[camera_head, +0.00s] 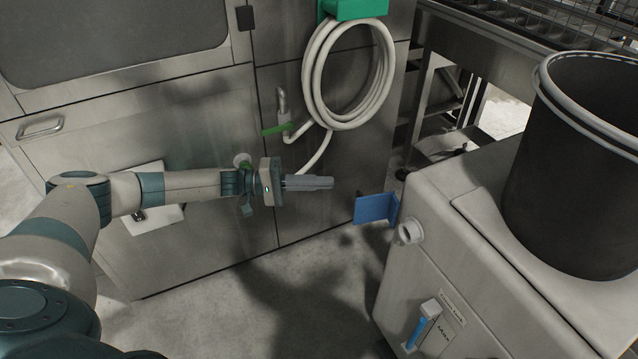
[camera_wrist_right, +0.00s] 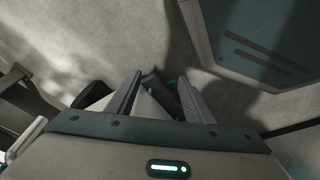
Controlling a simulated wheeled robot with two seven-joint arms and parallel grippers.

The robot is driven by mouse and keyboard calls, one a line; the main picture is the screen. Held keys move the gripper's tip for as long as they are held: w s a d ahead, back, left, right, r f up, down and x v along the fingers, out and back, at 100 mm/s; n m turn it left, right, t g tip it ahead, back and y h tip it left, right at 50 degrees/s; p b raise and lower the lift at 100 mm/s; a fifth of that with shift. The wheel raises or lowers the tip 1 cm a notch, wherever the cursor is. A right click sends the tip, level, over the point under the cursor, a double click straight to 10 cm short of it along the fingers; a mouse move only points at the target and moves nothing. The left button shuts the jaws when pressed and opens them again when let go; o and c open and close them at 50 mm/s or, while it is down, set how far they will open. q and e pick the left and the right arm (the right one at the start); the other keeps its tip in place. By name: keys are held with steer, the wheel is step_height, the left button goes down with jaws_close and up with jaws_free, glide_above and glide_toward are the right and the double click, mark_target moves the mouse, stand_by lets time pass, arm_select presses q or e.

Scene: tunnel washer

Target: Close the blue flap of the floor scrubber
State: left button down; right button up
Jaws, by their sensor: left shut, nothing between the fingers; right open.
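The floor scrubber (camera_head: 470,262) is a pale grey machine at the right of the head view. Its blue flap (camera_head: 375,208) stands open, sticking out to the left from the scrubber's upper left edge, beside a round grey port (camera_head: 410,232). My left gripper (camera_head: 328,183) is shut and empty, pointing right, a short way left of the flap and apart from it in the picture. My right gripper (camera_wrist_right: 160,85) shows only in its own wrist view; its two fingers are apart, over the floor, with no flap seen there.
A steel washer cabinet (camera_head: 180,130) with a coiled white hose (camera_head: 345,75) stands behind my left arm. A dark bin (camera_head: 580,170) sits on the scrubber. A metal rack (camera_head: 500,50) is at the back right. Bare floor (camera_head: 300,290) lies between cabinet and scrubber.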

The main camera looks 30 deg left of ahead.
mark_target(372, 207)
arm_select(q)
steer(key=d+p, duration=0.2)
steer(key=d, duration=0.5)
steer(key=shift+s+d, duration=0.3)
arm_select(e)
steer(key=f, duration=0.1)
steer(key=s+f, duration=0.1)
steer(key=f, duration=0.3)
steer(key=shift+s+d+f, duration=0.2)
steer(key=shift+s+d, duration=0.15)
